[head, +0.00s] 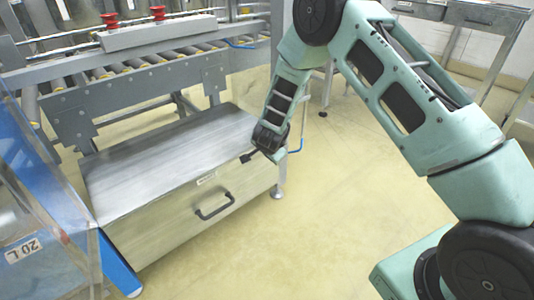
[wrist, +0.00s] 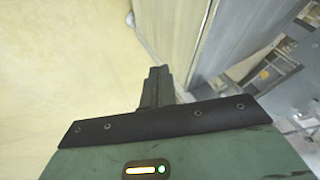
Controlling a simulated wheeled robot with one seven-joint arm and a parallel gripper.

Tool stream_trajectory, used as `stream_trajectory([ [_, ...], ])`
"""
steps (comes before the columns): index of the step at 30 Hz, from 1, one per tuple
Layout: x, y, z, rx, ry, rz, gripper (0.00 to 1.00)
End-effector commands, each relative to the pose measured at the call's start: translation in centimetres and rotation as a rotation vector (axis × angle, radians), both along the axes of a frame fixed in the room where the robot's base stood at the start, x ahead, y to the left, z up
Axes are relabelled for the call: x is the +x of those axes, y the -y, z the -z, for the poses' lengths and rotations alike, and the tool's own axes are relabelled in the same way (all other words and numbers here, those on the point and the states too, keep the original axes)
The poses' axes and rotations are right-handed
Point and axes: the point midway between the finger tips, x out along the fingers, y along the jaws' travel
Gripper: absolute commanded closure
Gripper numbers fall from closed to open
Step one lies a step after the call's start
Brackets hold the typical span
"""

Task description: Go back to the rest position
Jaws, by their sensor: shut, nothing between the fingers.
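My gripper (head: 248,157) is at the end of my green arm, near the right end of a metal box with a drawer front (head: 180,160). Its dark fingers are small in the head view, and I cannot tell from it whether they touch the box. In the wrist view the fingers (wrist: 157,82) are together with nothing between them. The drawer front has a black handle (head: 214,205) below and left of my gripper. The drawer looks shut.
A roller conveyor (head: 130,75) with red buttons stands behind the box. A clear container (head: 40,220) with a blue frame is at the left front. Metal tables (head: 485,20) stand at the back right. Yellowish floor (head: 330,210) is open right of the box.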

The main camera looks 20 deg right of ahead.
Motion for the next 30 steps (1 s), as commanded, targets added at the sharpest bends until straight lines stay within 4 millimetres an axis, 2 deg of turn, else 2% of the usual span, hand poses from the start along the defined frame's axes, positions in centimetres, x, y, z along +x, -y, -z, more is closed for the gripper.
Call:
stream_trajectory([
  [1, -0.5, -0.2, -1.1, 0.0, 0.001, -0.001, 1.0],
  [6, -2.0, -0.8, -3.1, 0.0, 0.001, 0.0, 1.0],
  [16, -2.9, -1.1, -4.1, -0.001, 0.0, 0.0, 1.0],
  [19, -3.1, -2.4, -5.1, 0.014, -0.005, -0.046, 1.0],
  [23, -4.9, -7.2, -8.5, 0.058, -0.035, -0.226, 1.0],
  [25, -7.0, -10.7, -11.0, 0.083, -0.066, -0.377, 1.0],
  [27, -10.0, -14.0, -13.7, 0.097, -0.102, -0.544, 1.0],
  [29, -13.1, -16.5, -15.7, 0.096, -0.137, -0.689, 1.0],
  [30, -15.3, -17.8, -17.0, 0.09, -0.161, -0.787, 1.0],
])
